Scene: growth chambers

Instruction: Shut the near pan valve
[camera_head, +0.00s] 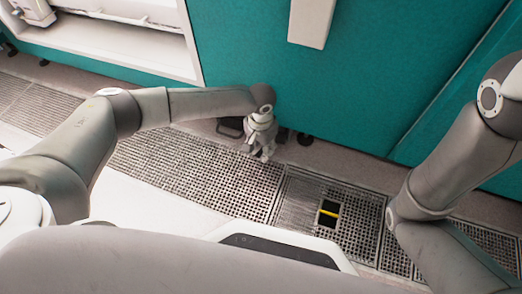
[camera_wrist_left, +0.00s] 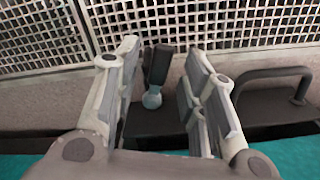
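In the left wrist view a small valve with a dark, upright lever (camera_wrist_left: 158,64) and a pale blue-grey rounded stem (camera_wrist_left: 152,98) stands between my left fingers. It rises from a dark plate at the foot of the teal cabinet. My left gripper (camera_wrist_left: 163,56) is open around it, with a finger on each side and narrow gaps showing. In the head view my left gripper (camera_head: 264,153) points down at the cabinet's foot and hides the valve. My right arm shows at the right, but its gripper is out of view.
A black loop handle (camera_wrist_left: 272,78) lies beside the right finger. The teal cabinet (camera_head: 340,75) rises right behind my gripper. Perforated floor grating (camera_head: 190,165) runs along its front, with a dark opening crossed by a yellow bar (camera_head: 328,212).

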